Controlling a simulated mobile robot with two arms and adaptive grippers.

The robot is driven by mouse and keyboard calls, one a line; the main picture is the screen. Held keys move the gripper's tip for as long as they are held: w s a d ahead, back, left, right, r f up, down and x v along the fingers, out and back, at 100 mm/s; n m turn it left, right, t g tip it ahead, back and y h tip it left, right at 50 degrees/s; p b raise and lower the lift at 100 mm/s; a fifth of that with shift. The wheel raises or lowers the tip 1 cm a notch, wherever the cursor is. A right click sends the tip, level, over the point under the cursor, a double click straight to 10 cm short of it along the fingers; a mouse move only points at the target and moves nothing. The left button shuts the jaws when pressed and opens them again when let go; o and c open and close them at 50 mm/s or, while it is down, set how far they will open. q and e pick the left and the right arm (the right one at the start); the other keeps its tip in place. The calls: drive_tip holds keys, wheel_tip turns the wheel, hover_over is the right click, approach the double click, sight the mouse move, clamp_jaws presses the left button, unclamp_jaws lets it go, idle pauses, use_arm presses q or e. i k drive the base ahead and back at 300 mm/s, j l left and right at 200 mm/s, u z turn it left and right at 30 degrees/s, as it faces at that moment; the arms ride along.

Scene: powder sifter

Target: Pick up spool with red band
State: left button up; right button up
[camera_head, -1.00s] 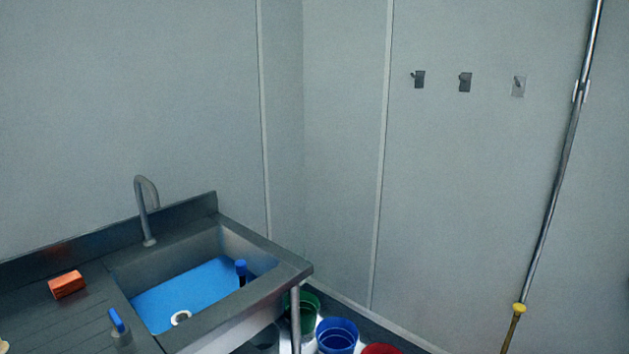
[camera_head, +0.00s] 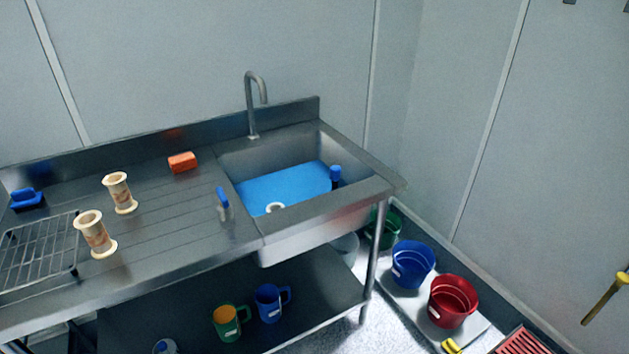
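Two cream spools with flared ends stand upright on the ribbed steel drainboard. The nearer spool (camera_head: 96,235) is close to the wire rack, and the farther spool (camera_head: 119,193) is behind it and to the right. Both show faint reddish or orange marks around the middle; I cannot tell which one carries a red band. Neither of my grippers is in view.
An orange block (camera_head: 182,162), a blue-topped bottle (camera_head: 223,204) and a wire rack (camera_head: 40,251) share the drainboard. The sink (camera_head: 300,228) holds blue liquid. Mugs (camera_head: 229,321) stand on the lower shelf.

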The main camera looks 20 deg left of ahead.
sight(115, 182)
drive_tip(key=u, duration=1.75)
drive_tip(key=i+u, duration=0.15)
drive_tip(key=i+j, duration=0.05)
